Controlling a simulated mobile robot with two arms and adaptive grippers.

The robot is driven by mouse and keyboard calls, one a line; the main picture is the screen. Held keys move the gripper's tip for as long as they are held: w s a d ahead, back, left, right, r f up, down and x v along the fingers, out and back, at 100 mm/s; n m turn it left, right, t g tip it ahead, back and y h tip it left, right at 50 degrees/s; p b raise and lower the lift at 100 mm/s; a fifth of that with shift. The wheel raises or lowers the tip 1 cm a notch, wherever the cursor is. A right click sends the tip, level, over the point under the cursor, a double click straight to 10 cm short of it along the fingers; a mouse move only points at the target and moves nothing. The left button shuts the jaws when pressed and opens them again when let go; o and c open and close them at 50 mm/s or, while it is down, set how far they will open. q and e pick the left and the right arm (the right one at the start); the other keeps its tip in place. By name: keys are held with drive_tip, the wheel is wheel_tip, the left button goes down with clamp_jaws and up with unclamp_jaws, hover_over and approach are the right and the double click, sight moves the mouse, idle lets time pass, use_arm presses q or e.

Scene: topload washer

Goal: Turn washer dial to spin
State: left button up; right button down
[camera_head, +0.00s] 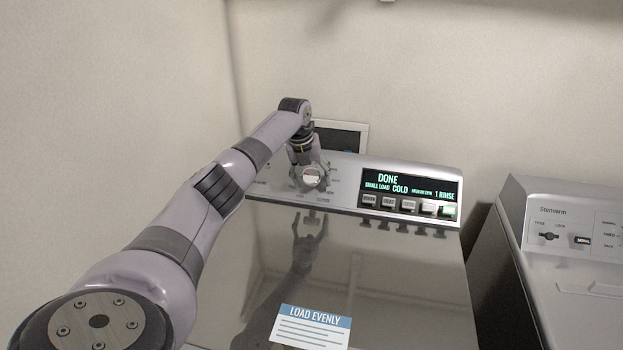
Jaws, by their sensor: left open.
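The topload washer's control panel (347,172) stands at the back of its glossy lid (380,262). Its round dial (313,176) is on the left part of the panel, with small printed labels around it. My left gripper (309,178) is at the dial, its fingers open around or just in front of it; contact cannot be told. The gripper hides part of the dial, and I cannot read the dial's setting. The display (409,186) reads DONE, SMALL LOAD, COLD and 1 RINSE. My right gripper is out of view.
A row of buttons (408,205) lies below the display. A blue-and-white LOAD EVENLY label (311,327) is on the lid, which mirrors my arm. A second machine (570,250) stands at the right across a dark gap. A wall (110,120) is close on the left.

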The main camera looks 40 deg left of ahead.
use_arm(q)
drive_tip(key=shift+r, duration=0.1)
drive_tip(key=v, duration=1.2)
idle(0.4)
